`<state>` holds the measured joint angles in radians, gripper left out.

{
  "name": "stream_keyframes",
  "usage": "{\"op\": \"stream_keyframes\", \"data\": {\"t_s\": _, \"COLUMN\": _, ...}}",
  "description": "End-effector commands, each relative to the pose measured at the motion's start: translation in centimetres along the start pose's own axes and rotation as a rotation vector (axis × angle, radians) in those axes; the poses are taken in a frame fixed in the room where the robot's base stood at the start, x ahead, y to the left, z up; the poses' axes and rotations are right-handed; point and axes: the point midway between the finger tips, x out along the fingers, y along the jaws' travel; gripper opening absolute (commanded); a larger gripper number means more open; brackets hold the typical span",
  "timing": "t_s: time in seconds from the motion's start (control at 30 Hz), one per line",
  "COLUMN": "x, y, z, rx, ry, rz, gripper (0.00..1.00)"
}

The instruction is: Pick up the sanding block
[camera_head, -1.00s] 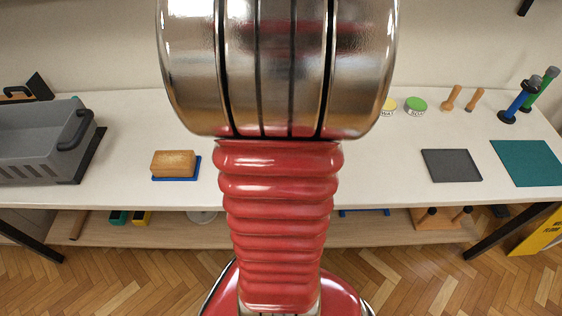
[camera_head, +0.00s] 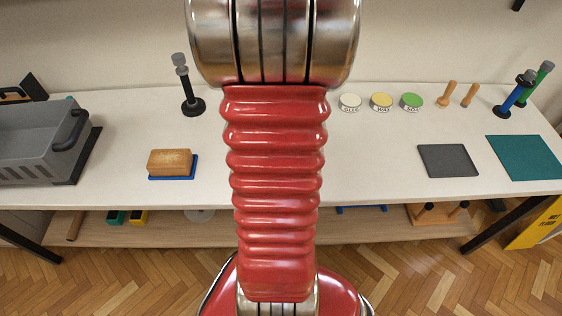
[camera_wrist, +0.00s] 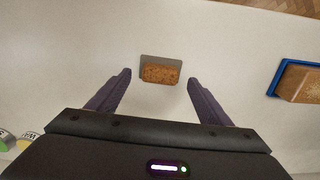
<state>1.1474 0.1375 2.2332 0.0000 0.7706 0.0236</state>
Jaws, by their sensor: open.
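In the wrist view a speckled brown, cork-like block (camera_wrist: 161,74), which looks like the sanding block, lies on a small grey plate (camera_wrist: 146,61) on the white bench. My gripper (camera_wrist: 159,79) is open and empty, its two dark fingers apart with the block showing between their tips. I cannot tell the height of the fingers above it. In the head view my red arm hides this block and the gripper. A second, tan block (camera_head: 170,162) sits on a blue tray (camera_head: 157,178) left of the arm; it also shows in the wrist view (camera_wrist: 302,84) at the right.
A grey crate (camera_head: 35,145) stands at the bench's left. A black post (camera_head: 190,92) stands behind the tan block. Tins (camera_head: 381,102), wooden pegs (camera_head: 458,95), a dark grey pad (camera_head: 447,161) and a teal mat (camera_head: 525,158) are on the right. Bare bench surrounds the cork-like block.

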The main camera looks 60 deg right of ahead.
Motion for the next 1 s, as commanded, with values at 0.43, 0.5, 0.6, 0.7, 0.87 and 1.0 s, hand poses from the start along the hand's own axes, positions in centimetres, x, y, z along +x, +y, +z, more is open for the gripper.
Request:
{"op": "stream_keyframes", "data": {"t_s": 0.43, "x": 3.0, "y": 0.1, "z": -0.1, "rx": 0.0, "ry": -0.005, "rz": 0.0, "gripper": 0.73}}
{"op": "stream_keyframes", "data": {"t_s": 0.5, "x": 3.8, "y": 0.1, "z": -0.2, "rx": 0.0, "ry": -0.004, "rz": 0.0, "gripper": 0.73}}
{"op": "stream_keyframes", "data": {"t_s": 0.6, "x": 4.7, "y": 0.1, "z": -0.2, "rx": 0.0, "ry": -0.002, "rz": 0.0, "gripper": 0.73}}
{"op": "stream_keyframes", "data": {"t_s": 0.7, "x": 5.2, "y": 0.1, "z": -0.2, "rx": 0.0, "ry": -0.001, "rz": 0.0, "gripper": 0.73}}
{"op": "stream_keyframes", "data": {"t_s": 0.87, "x": 5.2, "y": 0.1, "z": -0.3, "rx": 0.0, "ry": 0.0, "rz": 0.0, "gripper": 0.73}}
{"op": "stream_keyframes", "data": {"t_s": 1.0, "x": 5.2, "y": 0.1, "z": -0.3, "rx": 0.0, "ry": 0.0, "rz": 0.0, "gripper": 0.73}}
